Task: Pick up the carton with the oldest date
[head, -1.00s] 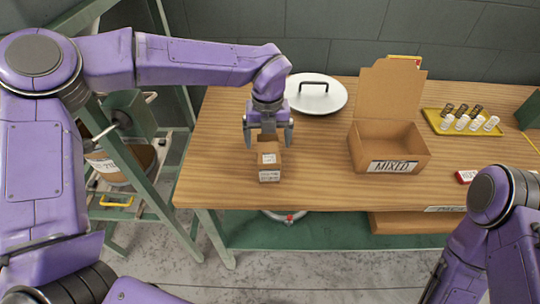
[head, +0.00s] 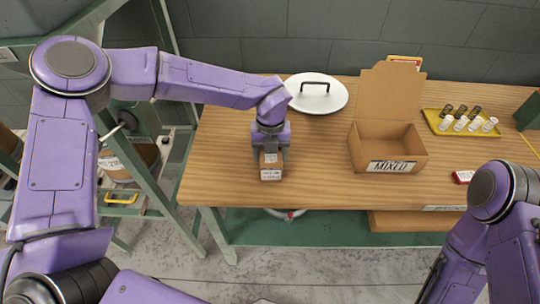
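A small brown carton (head: 271,174) with white printed labels stands upright near the front edge of the wooden table, left of centre. The print on its labels is too small to read. My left gripper (head: 270,155) points down over it, with a finger on each side of its upper part. The gripper hides much of the carton's top. I cannot tell whether the fingers press on the carton. No other carton of this kind is in clear view. My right arm comes in at the lower right, and its gripper is outside the picture.
An open cardboard box (head: 388,145) labelled MIXED stands to the right. A white lid (head: 331,101) with a black handle lies behind the carton. A yellow tray (head: 438,128) holds several small cylinders. A red-and-white label piece (head: 464,177) lies near the front edge. Table between carton and box is clear.

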